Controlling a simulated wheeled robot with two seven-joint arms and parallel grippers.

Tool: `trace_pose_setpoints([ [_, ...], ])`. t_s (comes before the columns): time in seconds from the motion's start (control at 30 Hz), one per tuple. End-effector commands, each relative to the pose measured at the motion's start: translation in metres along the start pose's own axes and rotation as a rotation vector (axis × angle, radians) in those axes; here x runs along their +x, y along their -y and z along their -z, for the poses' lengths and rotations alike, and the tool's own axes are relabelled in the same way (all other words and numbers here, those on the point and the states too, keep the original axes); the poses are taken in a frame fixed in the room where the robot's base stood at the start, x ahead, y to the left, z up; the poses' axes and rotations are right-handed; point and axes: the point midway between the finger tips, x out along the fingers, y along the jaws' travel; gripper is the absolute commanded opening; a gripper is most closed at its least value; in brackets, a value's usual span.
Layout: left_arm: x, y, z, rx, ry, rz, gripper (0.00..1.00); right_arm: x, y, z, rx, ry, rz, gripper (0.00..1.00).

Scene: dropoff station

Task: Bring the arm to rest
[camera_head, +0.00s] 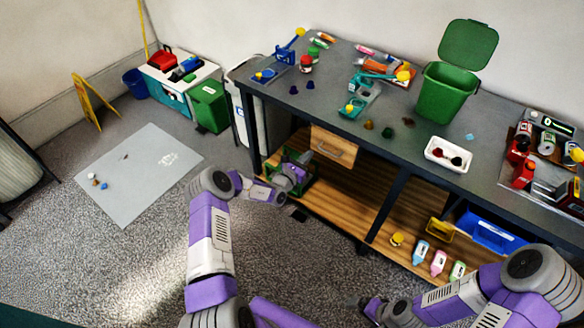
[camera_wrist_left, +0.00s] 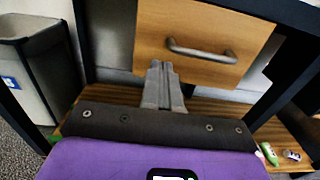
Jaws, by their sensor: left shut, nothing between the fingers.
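My left arm (camera_head: 210,235) reaches forward from the bottom of the head view, bent at the elbow. My left gripper (camera_head: 303,167) is at the left end of the workbench's lower shelf, below the drawer (camera_head: 333,146). In the left wrist view the fingers (camera_wrist_left: 163,84) are together and empty, in front of the drawer front (camera_wrist_left: 195,72) with its grey handle (camera_wrist_left: 202,50). My right arm (camera_head: 450,300) is folded low at the bottom right. Its hand (camera_head: 374,309) is small and partly cut off, so its fingers cannot be made out.
The workbench (camera_head: 400,130) has a dark leg (camera_head: 388,190) and a wooden lower shelf (camera_head: 340,208) close to my left gripper. A green item (camera_head: 309,186) is beside the gripper. Bottles (camera_head: 438,262) and a blue tray (camera_head: 487,234) are farther right. Open floor (camera_head: 130,260) lies left.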

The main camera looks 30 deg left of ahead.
Motion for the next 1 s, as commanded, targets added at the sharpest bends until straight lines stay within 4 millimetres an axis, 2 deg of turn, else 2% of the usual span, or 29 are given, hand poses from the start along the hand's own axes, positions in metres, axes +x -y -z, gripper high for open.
trace_pose_setpoints([
  [0.1,-0.03,-0.001,-0.001,-0.001,-0.006,0.0,0.0,-0.011,0.004,0.0,0.0,0.0,0.0,1.0],
  [0.33,-0.073,-0.001,0.001,0.0,-0.005,0.0,0.0,-0.02,0.007,-0.001,0.001,-0.001,0.0,1.0],
  [0.5,-0.087,0.0,0.002,0.0,-0.004,0.0,0.0,-0.022,0.008,-0.001,0.001,0.0,0.0,1.0],
  [0.77,-0.09,0.001,0.003,0.001,-0.004,0.003,0.0,-0.022,0.008,-0.001,0.001,0.0,0.0,1.0],
  [0.87,-0.09,0.015,0.004,0.006,-0.019,0.052,0.0,-0.022,0.008,-0.001,0.001,0.0,0.0,1.0],
  [0.97,-0.093,0.056,0.008,0.027,-0.061,0.196,0.0,-0.022,0.008,-0.001,0.001,0.0,0.0,1.0],
  [1.0,-0.098,0.079,0.011,0.043,-0.088,0.282,0.0,-0.022,0.008,-0.001,0.001,0.0,0.0,1.0],
])
